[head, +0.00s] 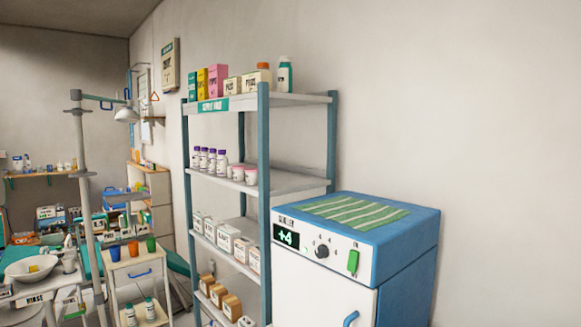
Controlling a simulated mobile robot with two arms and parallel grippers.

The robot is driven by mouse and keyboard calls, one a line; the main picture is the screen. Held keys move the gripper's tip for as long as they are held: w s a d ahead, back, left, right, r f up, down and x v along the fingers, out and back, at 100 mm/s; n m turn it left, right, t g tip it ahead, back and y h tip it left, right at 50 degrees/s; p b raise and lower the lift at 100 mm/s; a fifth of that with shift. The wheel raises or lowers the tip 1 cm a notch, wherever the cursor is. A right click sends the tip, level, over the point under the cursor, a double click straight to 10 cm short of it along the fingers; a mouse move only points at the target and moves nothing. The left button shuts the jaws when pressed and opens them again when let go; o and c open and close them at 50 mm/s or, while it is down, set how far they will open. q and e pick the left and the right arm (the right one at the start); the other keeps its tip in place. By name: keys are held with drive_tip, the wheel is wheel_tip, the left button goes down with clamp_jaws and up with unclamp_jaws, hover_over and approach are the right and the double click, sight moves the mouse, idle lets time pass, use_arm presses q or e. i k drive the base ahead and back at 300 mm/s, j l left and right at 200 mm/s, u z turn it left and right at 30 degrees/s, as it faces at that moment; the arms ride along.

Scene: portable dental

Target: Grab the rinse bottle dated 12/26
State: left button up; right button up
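No date can be read on any bottle, so I cannot tell which one is the 12/26 rinse bottle. Two small white bottles with green labels or caps, a left one (131,316) and a right one (150,309), stand on the lower level of a white cart (136,272) at the lower left. A white and teal bottle (285,76) stands on the top of the shelf rack. Several white bottles with purple caps (204,159) stand on the rack's second shelf. Neither of my grippers is in view.
The rack (264,150) stands against the right wall, with a blue-topped cooler (378,245) reading +4 in front. Coloured cups (132,247) sit on the cart. A grey pole with a lamp (126,114) and a white basin (30,268) are at left.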

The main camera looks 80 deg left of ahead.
sight(203, 156)
drive_tip(key=u, duration=3.1)
